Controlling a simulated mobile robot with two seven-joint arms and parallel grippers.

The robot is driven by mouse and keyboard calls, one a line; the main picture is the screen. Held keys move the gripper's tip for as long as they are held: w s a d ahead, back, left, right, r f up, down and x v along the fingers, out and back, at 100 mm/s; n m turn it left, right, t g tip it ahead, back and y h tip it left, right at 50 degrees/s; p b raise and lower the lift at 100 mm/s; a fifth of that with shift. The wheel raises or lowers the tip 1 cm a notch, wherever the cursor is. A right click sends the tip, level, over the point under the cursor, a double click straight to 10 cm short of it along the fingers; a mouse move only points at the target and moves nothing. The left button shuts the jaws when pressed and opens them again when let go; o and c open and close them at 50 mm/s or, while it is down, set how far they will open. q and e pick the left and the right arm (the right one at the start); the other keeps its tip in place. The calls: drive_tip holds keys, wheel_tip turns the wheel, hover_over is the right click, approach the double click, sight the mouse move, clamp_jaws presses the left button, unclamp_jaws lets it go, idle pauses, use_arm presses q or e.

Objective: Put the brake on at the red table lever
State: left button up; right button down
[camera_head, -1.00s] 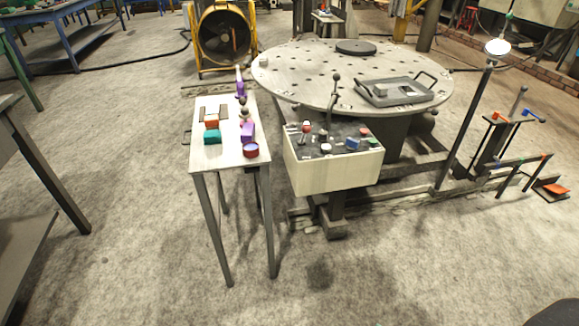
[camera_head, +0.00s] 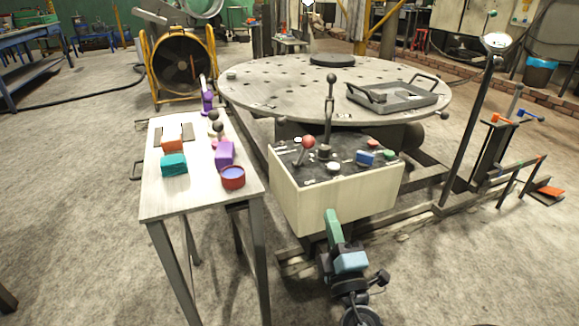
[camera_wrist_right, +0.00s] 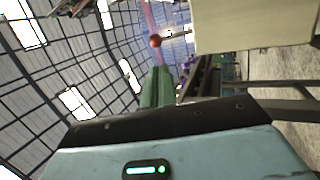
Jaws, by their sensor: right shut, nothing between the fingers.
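The red-knobbed lever (camera_head: 308,142) stands on the dark top of the pale control box (camera_head: 335,200), near its left side, tilted a little. Its red ball also shows in the right wrist view (camera_wrist_right: 155,41), beyond my fingertips. My right gripper (camera_head: 331,215) is in front of the box, below its top edge. Its green fingers are shut with nothing between them, and they point up. They show in the wrist view too (camera_wrist_right: 158,72), apart from the red ball. My left gripper is not in view.
A taller black-knobbed lever (camera_head: 329,105), a blue switch (camera_head: 366,158) and several buttons share the box top. A round table (camera_head: 290,85) with a grey tray (camera_head: 400,101) is behind. A narrow side table (camera_head: 160,205) with coloured blocks stands at the left.

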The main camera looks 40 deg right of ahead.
drive_tip(key=shift+w+a+r+t, duration=0.1)
drive_tip(key=shift+w+r+t, duration=0.3)
drive_tip(key=shift+w, duration=0.3)
drive_tip(key=shift+s, duration=0.1)
drive_tip(key=shift+r, duration=0.1)
drive_tip(key=p, duration=0.2)
approach(303, 152)
wheel_tip(303, 152, up, 6)
drive_tip(key=w+d, duration=0.2)
drive_tip(key=shift+w, duration=0.3)
